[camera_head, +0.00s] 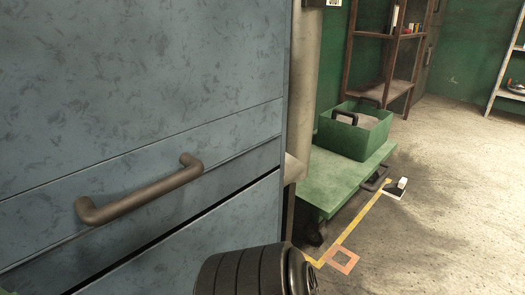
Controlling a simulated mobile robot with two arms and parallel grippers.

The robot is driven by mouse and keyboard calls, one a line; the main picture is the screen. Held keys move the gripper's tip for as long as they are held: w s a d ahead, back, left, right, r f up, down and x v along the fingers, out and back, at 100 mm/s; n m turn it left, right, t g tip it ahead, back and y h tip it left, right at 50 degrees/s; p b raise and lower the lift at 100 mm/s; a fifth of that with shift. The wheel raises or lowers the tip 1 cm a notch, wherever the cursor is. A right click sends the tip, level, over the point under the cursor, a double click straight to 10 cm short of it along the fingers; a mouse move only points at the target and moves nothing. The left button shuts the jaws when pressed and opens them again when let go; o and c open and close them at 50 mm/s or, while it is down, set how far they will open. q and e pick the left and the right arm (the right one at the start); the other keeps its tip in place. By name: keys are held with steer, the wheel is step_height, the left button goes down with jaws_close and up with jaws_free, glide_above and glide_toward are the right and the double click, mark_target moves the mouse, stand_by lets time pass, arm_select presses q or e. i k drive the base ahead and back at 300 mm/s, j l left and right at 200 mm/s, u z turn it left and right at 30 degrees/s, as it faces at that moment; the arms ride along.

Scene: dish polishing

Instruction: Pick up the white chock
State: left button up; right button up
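A small white block, which looks like the white chock (402,182), is on the concrete floor right of the green cart. It is at the edge of a small dark patch with a pale outline (393,194). It is small in the picture, so its exact shape is hard to tell. Neither of my grippers is in view. A dark ribbed cylinder at the bottom middle looks like part of my own arm.
A large blue-grey cabinet (130,75) with a bar handle (140,192) fills the left, close by. A low green cart (335,190) carries a green bin (345,138). A yellow line and orange square (343,261) mark the floor. Open floor lies right.

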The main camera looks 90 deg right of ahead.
mark_target(397, 189)
steer(key=z, duration=2.45)
